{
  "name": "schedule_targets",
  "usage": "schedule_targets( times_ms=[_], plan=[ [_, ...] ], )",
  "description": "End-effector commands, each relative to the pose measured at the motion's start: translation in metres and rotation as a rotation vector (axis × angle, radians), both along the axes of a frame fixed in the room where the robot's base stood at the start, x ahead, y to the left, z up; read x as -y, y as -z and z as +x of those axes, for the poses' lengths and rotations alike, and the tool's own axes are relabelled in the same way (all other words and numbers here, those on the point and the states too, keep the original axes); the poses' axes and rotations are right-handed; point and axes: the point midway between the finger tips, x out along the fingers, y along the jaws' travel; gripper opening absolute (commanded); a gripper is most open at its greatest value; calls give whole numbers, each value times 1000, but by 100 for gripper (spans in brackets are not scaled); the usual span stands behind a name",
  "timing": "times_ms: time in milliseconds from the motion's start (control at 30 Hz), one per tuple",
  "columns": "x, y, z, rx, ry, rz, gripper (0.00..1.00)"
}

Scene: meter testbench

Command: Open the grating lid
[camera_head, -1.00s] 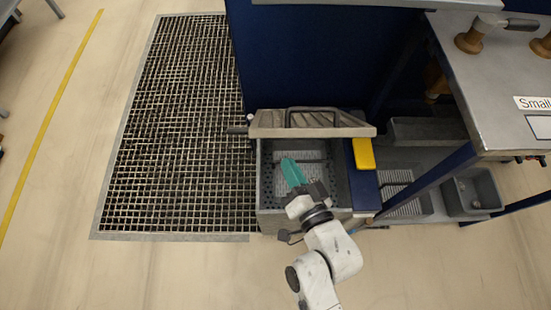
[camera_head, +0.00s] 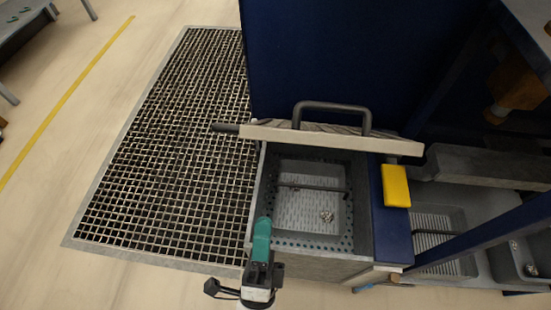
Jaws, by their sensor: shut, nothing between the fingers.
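The grating lid (camera_head: 330,137) stands raised at the back of a grey basin (camera_head: 284,241), seen nearly edge-on, with a dark handle (camera_head: 333,104) arching above its top edge. The basin below it is uncovered. Inside are a perforated floor, a dark bar and a small pile of bits (camera_head: 327,216). My gripper (camera_head: 262,228), with teal fingers, is shut and empty. In the picture it overlaps the basin's front left corner, apart from the lid. I cannot tell its exact height above the rim.
A yellow block (camera_head: 396,186) sits on the blue ledge right of the basin. A floor grate (camera_head: 170,150) lies to the left. A tall blue panel (camera_head: 350,50) stands behind the lid. Grey trays (camera_head: 440,235) are at the right. A dark lever (camera_head: 226,128) sticks out left of the lid.

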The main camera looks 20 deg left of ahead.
Motion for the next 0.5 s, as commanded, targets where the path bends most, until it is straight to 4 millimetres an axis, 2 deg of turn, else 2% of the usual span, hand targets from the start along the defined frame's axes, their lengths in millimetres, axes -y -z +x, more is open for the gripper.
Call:
schedule_targets(
  times_ms=[167, 500],
  plan=[
    [-5, -19, 17, 2, 2, 4, 0],
    [-18, -64, 64, 3, 1, 2, 0]
  ],
)
